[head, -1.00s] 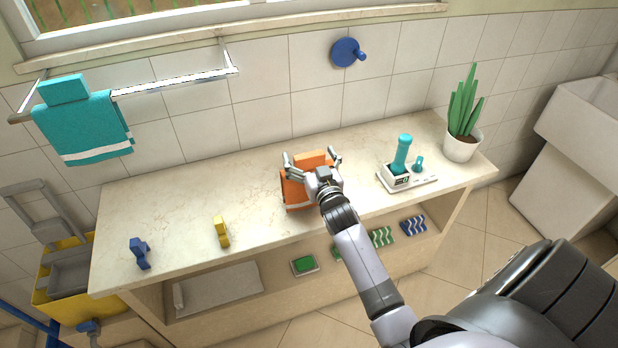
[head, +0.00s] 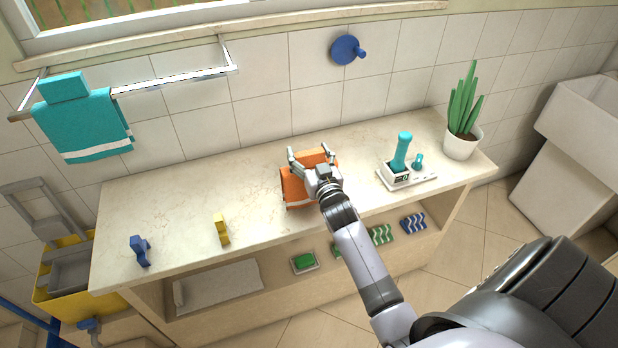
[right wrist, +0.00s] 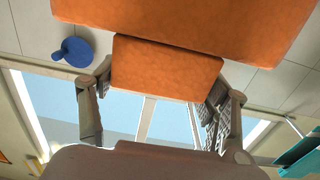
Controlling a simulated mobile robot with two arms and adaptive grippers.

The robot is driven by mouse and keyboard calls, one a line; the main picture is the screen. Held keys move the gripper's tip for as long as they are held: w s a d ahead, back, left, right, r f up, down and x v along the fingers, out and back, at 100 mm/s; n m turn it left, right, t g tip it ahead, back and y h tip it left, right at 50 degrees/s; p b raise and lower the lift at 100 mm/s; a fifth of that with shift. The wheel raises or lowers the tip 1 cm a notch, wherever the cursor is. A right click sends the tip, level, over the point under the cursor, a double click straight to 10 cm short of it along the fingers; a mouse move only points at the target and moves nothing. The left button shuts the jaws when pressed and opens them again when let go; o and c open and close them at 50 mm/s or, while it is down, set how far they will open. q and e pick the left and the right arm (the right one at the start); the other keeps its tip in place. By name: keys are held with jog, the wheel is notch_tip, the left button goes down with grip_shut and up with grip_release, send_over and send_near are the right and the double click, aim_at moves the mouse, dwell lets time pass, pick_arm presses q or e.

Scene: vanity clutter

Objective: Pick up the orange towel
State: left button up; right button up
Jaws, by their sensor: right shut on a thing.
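The orange towel (head: 295,192) with a white stripe lies on the pale stone counter, right of its middle, partly hidden by my right gripper. My right gripper (head: 312,158) is over the towel, its two fingers closed on a raised part of it. In the right wrist view, a block-like orange part of the towel (right wrist: 166,68) sits between the two fingers, with a larger orange part (right wrist: 190,22) beyond it. My left gripper is not in view.
A yellow object (head: 222,231) and a blue one (head: 140,250) stand on the counter's left. A white tray (head: 428,183) with a teal-handled device and a potted plant (head: 461,142) are at right. A teal towel (head: 85,128) hangs on the wall rail (head: 180,82).

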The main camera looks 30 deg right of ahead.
jog(key=shift+r, duration=0.1)
jog(key=c, duration=0.5)
